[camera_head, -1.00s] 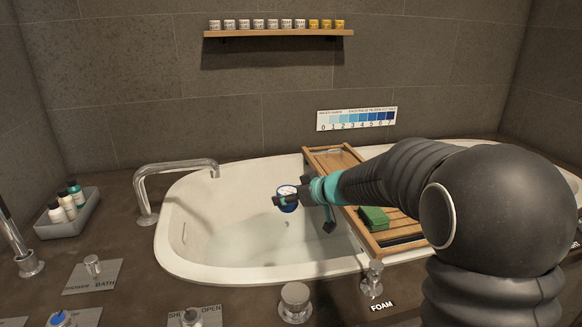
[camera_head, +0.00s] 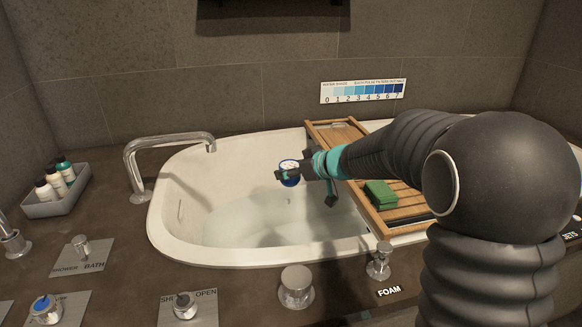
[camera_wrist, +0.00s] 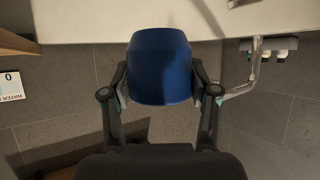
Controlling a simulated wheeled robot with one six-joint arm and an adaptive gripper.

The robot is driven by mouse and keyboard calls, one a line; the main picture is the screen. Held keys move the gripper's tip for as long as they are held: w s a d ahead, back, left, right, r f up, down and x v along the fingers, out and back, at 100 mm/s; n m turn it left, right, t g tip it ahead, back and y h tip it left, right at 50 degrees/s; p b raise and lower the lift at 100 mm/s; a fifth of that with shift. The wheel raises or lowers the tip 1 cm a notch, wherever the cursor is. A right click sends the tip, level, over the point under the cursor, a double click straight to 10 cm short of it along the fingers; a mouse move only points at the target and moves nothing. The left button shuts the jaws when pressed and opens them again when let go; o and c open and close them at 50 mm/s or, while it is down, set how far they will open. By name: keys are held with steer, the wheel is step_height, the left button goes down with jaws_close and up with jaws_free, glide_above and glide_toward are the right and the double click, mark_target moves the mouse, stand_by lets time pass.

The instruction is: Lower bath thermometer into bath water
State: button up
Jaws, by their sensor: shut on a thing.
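The bath thermometer (camera_head: 290,179) is a small blue round body with a white dial face in the head view. My gripper (camera_head: 301,176) is shut on it and holds it above the bath, left of the wooden tray. In the wrist view the thermometer's blue body (camera_wrist: 160,68) sits between my gripper's two fingers (camera_wrist: 160,88). The bath water (camera_head: 262,222) is a pale, clear pool in the white tub (camera_head: 170,235). The thermometer appears above the water, apart from it. My arm hides part of the tub's right side.
A wooden bath tray (camera_head: 335,135) spans the tub, with a green block (camera_head: 380,194) on it. A chrome spout (camera_head: 165,142) reaches over the left rim. Knobs (camera_head: 296,285) line the front counter. A bottle tray (camera_head: 50,208) stands at left. The tub's left half is open.

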steer(key=o, duration=1.3)
steer(key=v, duration=1.2)
